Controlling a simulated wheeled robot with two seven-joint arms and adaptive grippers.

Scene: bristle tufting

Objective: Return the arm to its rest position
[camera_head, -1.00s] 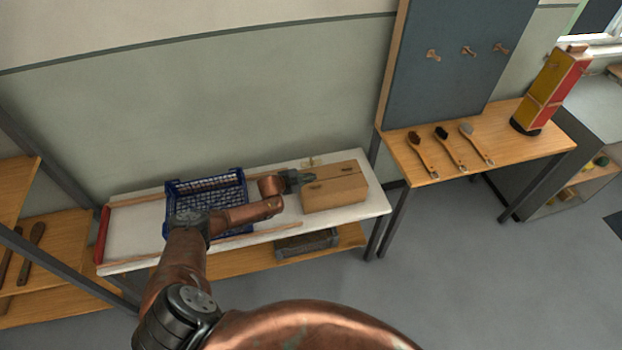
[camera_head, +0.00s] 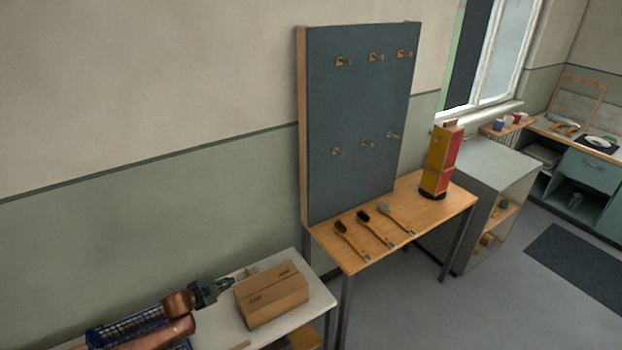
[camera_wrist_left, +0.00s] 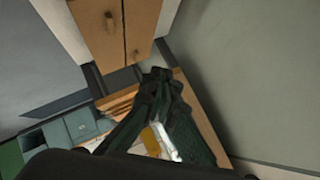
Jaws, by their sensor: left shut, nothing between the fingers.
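My left arm comes in low at the left of the head view. Its dark gripper (camera_head: 226,284) is shut and empty, just left of the closed cardboard box (camera_head: 272,295) on the white bench. The gripper appears close to the box's back left corner; I cannot tell if they touch. In the left wrist view the dark fingers (camera_wrist_left: 158,78) are together, with the box (camera_wrist_left: 96,28) beyond them at the top. My right gripper is not in view.
A blue wire crate (camera_head: 112,334) sits behind my left arm on the white bench (camera_head: 318,296). To the right, a wooden table (camera_head: 420,215) holds three brushes (camera_head: 375,230) and a red-yellow box (camera_head: 440,165), below a blue peg board (camera_head: 355,110). Open floor lies in front.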

